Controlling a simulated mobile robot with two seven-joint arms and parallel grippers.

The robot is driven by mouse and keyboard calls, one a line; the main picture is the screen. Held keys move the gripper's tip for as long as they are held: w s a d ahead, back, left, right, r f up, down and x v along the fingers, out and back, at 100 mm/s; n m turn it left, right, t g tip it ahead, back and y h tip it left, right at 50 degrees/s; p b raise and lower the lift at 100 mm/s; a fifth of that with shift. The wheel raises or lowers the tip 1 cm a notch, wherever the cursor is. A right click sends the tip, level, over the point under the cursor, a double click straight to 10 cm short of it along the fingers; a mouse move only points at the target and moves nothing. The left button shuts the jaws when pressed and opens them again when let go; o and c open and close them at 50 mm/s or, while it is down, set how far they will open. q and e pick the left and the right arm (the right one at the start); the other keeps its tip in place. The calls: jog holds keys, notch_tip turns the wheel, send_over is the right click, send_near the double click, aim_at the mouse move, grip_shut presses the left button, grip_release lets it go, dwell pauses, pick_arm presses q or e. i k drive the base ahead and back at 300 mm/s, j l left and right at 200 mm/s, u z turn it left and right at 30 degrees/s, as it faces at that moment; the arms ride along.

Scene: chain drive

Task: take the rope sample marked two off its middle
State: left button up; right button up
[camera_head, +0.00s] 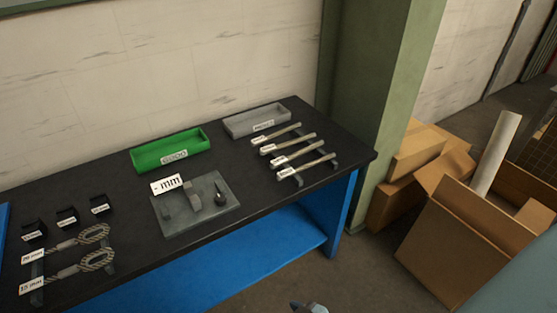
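Several straight, pale rope samples (284,147) lie side by side on a dark rack at the right of the black table. Each has a small white tag at its left end; the tag print is too small to read, so I cannot tell which is marked two. The samples' middles show between the rack supports. The tip of what looks like my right gripper (309,308) shows at the bottom edge, well below and apart from the table; its fingers are mostly cut off. My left gripper is not in view.
A grey gauge plate (172,226) with a "- mm" display (167,184) stands mid-table. Behind are a green tray (144,161) and a grey tray (235,129). Looped ropes (96,259) and black blocks (67,217) are at left. Cardboard boxes (447,254) stand right of the table.

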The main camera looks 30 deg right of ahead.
aim_at(256, 142)
jog(key=i+l+z, duration=0.1)
jog(key=l, duration=0.35)
jog(key=i+l+z, duration=0.15)
jog(key=l, duration=0.25)
jog(key=i+l+z, duration=0.1)
jog(key=i+l, duration=0.25)
jog(key=i+l+z, duration=0.15)
jog(key=l, duration=0.3)
jog(key=i, duration=0.05)
